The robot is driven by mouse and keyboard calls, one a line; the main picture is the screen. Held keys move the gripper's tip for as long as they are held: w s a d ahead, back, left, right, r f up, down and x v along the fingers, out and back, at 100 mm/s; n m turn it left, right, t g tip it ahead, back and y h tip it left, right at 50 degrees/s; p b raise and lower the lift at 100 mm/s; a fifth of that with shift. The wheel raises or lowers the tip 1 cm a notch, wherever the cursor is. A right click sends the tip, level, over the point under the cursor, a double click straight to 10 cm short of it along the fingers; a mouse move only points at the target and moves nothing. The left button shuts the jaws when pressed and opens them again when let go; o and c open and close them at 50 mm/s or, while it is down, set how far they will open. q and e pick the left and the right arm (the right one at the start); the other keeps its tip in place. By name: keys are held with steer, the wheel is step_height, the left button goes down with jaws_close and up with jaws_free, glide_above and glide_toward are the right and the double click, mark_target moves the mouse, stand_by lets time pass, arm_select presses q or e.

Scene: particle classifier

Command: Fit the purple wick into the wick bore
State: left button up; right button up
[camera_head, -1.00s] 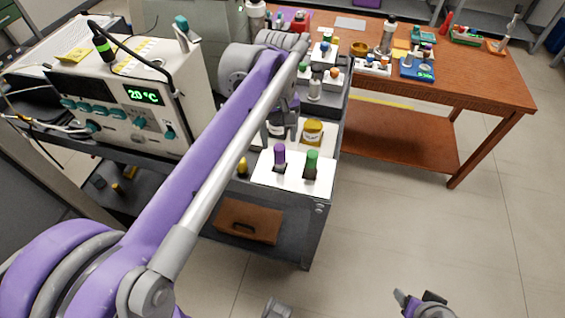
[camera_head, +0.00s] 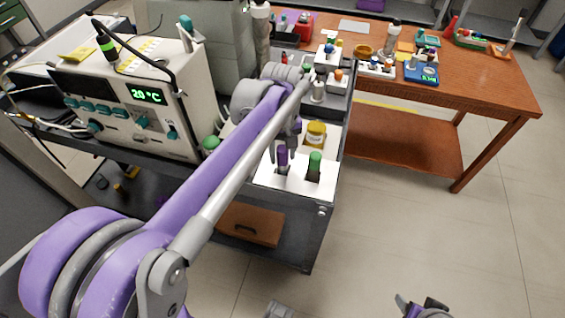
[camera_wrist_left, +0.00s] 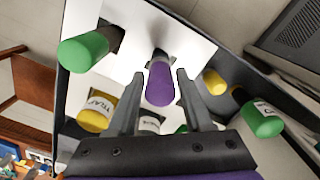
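The purple wick (camera_head: 282,157) is a purple-topped cylinder standing in a dark square opening of the white plate (camera_head: 264,178) on the cart. It also shows in the left wrist view (camera_wrist_left: 160,82). My left gripper (camera_wrist_left: 160,75) is open, with one finger on each side of the wick and small gaps visible. In the head view my left gripper (camera_head: 284,142) is just above and behind the wick, partly hidden by my arm. My right gripper (camera_head: 415,303) is at the bottom edge, cut off, away from the cart. I cannot make out which hole is the wick bore.
A green-topped cylinder (camera_head: 315,161) stands in another opening right beside the wick. A yellow-labelled jar (camera_head: 316,133) is just behind. A white instrument reading 20 °C (camera_head: 150,95) stands on the left. The wooden table (camera_head: 470,95) holds several small items. The floor at right is clear.

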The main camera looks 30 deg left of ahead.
arm_select(q)
jaws_close()
